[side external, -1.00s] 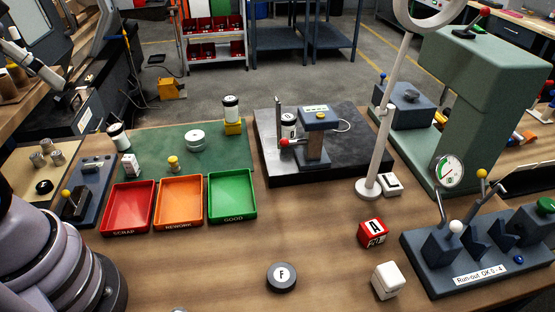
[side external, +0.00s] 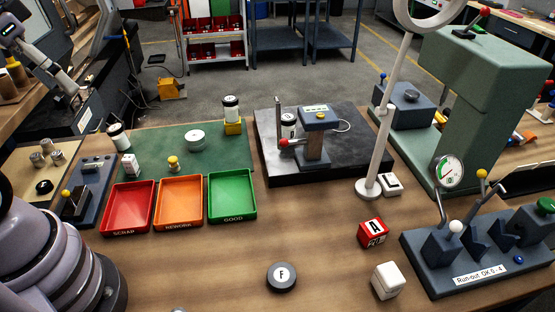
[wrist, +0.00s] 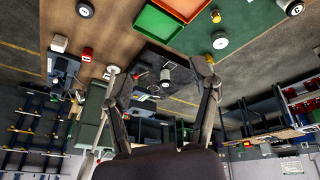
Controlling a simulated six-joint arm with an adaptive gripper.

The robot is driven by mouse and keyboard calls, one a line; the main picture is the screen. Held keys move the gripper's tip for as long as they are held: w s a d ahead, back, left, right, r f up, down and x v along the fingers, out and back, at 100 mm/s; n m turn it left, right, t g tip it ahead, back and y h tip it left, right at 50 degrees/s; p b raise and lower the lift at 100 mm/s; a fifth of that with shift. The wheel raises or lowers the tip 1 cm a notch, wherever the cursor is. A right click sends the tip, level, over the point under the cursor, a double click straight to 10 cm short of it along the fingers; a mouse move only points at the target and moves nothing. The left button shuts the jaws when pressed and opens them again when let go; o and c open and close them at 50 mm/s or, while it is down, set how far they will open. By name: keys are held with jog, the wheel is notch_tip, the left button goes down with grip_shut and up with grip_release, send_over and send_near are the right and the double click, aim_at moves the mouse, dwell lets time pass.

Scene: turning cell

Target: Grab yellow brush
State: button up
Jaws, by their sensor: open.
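My gripper (wrist: 167,72) shows in the wrist view with its two fingers spread wide and nothing between them. It is well away from the bench, and the bench lies beyond the fingers, seen upside down. My gripper cannot be made out with certainty in the side view. I cannot pick out a yellow brush for certain in either view. A small yellow-topped piece (side external: 173,163) stands on the green mat (side external: 222,150) in the side view, but its shape is too small to tell.
Red (side external: 128,229), orange (side external: 180,222) and green (side external: 232,216) trays stand side by side. A dark slab (side external: 355,158) carries a gauge stand (side external: 313,145). A pale lamp post (side external: 385,125) rises beside it. A run-out fixture (side external: 480,262) stands at right. The front-middle bench is mostly clear.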

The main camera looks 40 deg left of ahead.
jog(key=w+d+f+n+g+h, duration=0.2)
jog(key=w+f+n+g+h, duration=0.2)
jog(key=w+f+n+h, duration=0.25)
jog(key=n+t+h, duration=0.2)
jog(key=n+t, duration=0.8)
jog(key=n, duration=0.8)
send_over(172, 158)
jog(key=s+d, duration=0.3)
jog(key=s, duration=0.1)
notch_tip(172, 158, down, 19)
jog(key=a+f+n+y, duration=0.1)
jog(key=f+n, duration=0.1)
jog(key=f, duration=0.1)
jog(key=s+a+f+n+t+y, duration=0.1)
jog(key=a+f+n+y, duration=0.1)
jog(key=f, duration=0.1)
jog(key=s+a+f+n+t+y, duration=0.1)
jog(key=a+f+n, duration=0.1)
jog(key=f, duration=0.1)
jog(key=shift+s+a+f+y, duration=0.1)
jog(key=shift+s+f+y, duration=0.1)
jog(key=shift+f+y, duration=0.05)
jog(key=shift+w+f+n, duration=0.25)
jog(key=x, duration=0.6)
jog(key=shift+w, duration=0.4)
grip_shut()
